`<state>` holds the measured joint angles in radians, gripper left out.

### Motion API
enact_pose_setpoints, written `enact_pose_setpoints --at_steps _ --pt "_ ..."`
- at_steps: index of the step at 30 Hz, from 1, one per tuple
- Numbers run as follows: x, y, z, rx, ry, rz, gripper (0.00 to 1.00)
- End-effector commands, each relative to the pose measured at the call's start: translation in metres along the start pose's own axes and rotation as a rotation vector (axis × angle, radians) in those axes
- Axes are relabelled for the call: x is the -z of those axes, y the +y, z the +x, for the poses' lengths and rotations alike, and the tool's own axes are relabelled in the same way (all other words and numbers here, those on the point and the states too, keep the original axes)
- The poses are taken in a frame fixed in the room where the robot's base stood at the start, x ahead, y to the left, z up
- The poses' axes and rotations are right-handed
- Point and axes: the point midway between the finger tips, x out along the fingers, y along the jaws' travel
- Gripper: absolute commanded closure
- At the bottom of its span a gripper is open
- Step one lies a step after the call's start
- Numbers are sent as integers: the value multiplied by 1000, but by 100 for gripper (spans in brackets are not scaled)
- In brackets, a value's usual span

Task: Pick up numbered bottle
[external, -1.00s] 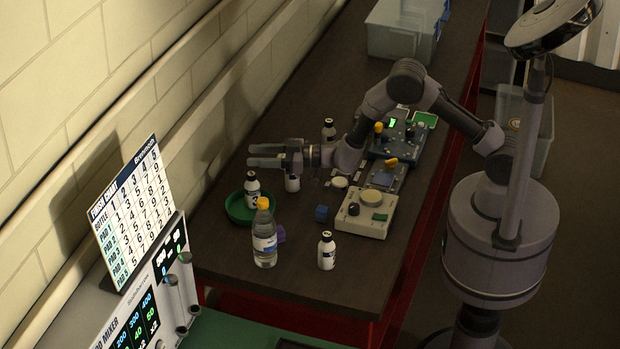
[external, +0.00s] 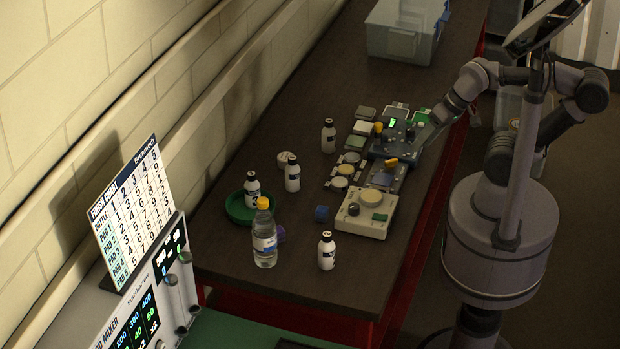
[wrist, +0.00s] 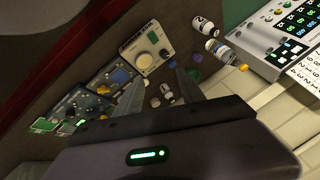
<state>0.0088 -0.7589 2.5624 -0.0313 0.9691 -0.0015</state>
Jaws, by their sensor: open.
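Several white numbered bottles with black caps stand upright on the dark bench. In the external view, one (external: 329,138) is at the back, one (external: 292,175) is near the middle, one (external: 252,190) stands in a green round tray (external: 236,209), and one (external: 326,252) is near the front edge. My gripper (external: 430,132) is at the right edge of the bench by the blue-grey device, apart from the bottles. In the wrist view my gripper (wrist: 158,94) is open and empty. A numbered bottle (wrist: 203,26) shows beyond it, and another (wrist: 167,92) shows between the fingers at a distance.
A clear water bottle (external: 264,240) with a yellow cap stands in front of the tray. A beige device (external: 364,216) and a blue-grey device (external: 396,146) occupy the right of the bench. A clear bin (external: 402,42) is at the back. The finish chart (external: 132,212) stands front left.

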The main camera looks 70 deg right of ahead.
Motion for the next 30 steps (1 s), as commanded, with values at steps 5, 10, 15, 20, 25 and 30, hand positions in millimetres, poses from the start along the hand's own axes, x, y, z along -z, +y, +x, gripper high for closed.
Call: enact_pose_setpoints --at_steps 5,10,15,20,25,30 --pt "-12 9 26 1 -1 3 54" --pt "-25 20 54 2 -2 5 50" --pt "-22 17 47 2 -2 5 50" --pt "-25 15 49 7 -25 11 50" --pt "-116 -46 74 153 -596 168 50" --pt "-153 -181 54 528 -1304 661 50"
